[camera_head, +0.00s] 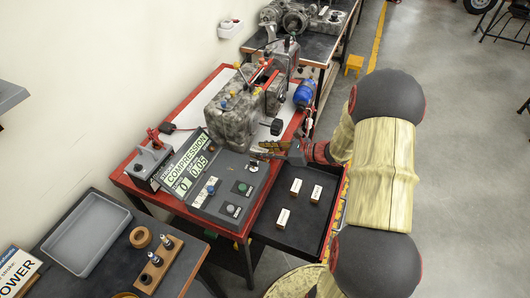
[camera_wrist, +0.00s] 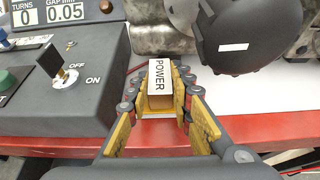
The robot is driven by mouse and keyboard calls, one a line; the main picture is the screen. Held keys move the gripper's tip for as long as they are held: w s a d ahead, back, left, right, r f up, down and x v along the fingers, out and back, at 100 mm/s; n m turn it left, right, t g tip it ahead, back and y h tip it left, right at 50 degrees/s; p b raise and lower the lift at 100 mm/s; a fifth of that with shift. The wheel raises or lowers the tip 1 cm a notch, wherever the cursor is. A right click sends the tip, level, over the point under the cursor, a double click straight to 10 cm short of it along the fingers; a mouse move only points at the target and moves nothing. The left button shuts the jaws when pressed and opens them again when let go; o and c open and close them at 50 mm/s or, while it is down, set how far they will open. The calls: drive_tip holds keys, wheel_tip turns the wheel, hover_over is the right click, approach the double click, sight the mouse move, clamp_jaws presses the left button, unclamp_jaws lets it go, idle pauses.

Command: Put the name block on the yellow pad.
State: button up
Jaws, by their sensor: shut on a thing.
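My gripper (camera_wrist: 160,95) is shut on a small block with a white top lettered POWER (camera_wrist: 158,75), which is the name block. The block sits between the yellow inner faces of my fingers, above or near the red bench edge (camera_wrist: 90,145); I cannot tell its height. In the head view my gripper (camera_head: 262,150) is beside the right side of the grey console (camera_head: 225,195), and the block is too small to make out there.
The console carries a COMPRESSION display (camera_head: 190,165) and an OFF/ON key switch (camera_wrist: 62,75). A dark drawer (camera_head: 300,230) below my gripper holds several white-labelled blocks. A camouflage engine block (camera_head: 235,105) and a blue cylinder (camera_head: 304,93) stand behind. A grey tray (camera_head: 75,225) is at lower left.

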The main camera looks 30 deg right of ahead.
drive_tip(key=shift+f, duration=0.1)
drive_tip(key=o, duration=1)
